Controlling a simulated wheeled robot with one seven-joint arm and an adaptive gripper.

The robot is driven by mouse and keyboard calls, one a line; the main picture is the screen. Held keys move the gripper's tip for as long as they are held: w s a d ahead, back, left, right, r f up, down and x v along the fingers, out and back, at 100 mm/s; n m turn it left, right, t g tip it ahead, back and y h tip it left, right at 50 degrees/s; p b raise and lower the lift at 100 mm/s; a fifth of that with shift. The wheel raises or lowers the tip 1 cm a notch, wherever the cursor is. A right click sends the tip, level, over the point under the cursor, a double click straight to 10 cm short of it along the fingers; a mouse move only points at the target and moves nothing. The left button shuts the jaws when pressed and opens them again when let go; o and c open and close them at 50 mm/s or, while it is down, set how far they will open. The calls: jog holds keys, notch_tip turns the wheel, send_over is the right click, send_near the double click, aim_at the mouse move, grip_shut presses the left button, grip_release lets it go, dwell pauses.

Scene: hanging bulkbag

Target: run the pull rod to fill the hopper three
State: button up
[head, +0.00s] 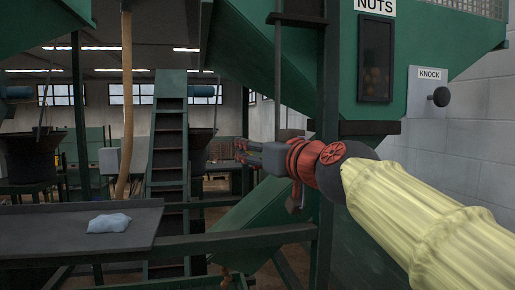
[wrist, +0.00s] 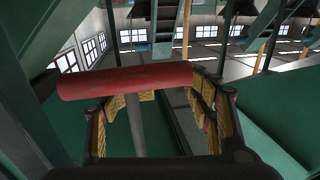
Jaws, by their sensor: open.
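In the wrist view a red cylindrical grip (wrist: 125,80) lies crosswise in front of my gripper (wrist: 170,98), with a grey rod (wrist: 137,122) below it. I take these for the pull rod. The grip covers part of the left finger, and its right end is near the right finger. The fingers are apart; whether they touch the grip I cannot tell. In the head view my gripper (head: 242,152) points left beside the green machine, and I cannot make out the grip there. A green hopper (head: 420,45) marked NUTS stands at right; no number three shows.
A KNOCK plate (head: 427,92) with a black knob sits on the right. A dark bench (head: 40,235) with a pale blue bag (head: 109,223) is at lower left. A green post (head: 327,150) and a rail (head: 230,238) stand close to my arm. A conveyor (head: 168,150) rises behind.

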jog(key=o, duration=0.4)
jog(key=shift+c, duration=0.2)
jog(key=v, duration=1.2)
jog(key=shift+c, duration=0.4)
dwell(3.0)
